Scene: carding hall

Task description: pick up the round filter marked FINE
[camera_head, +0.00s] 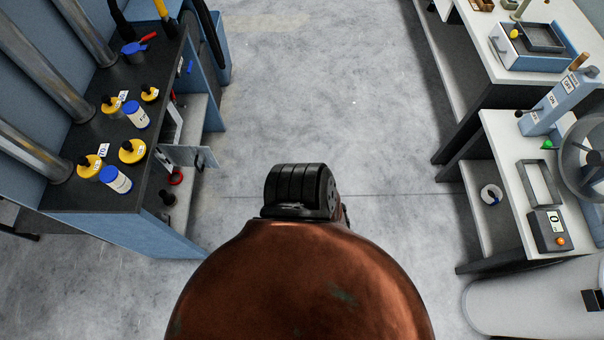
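No marking that I can read as FINE shows in the head view, so I cannot tell which thing is the round filter. Several round yellow pieces with black knobs sit on the dark left bench; one is the yellow piece (132,152) nearest the bench's right edge, another the yellow piece (90,168) at the near left. Small white tags stand by some, too small to read surely. Neither of my grippers is in view.
The right bench (504,145) carries a frame, a scale (548,231) and a blue upright box (560,101). Bare concrete floor (320,90) lies between the benches.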

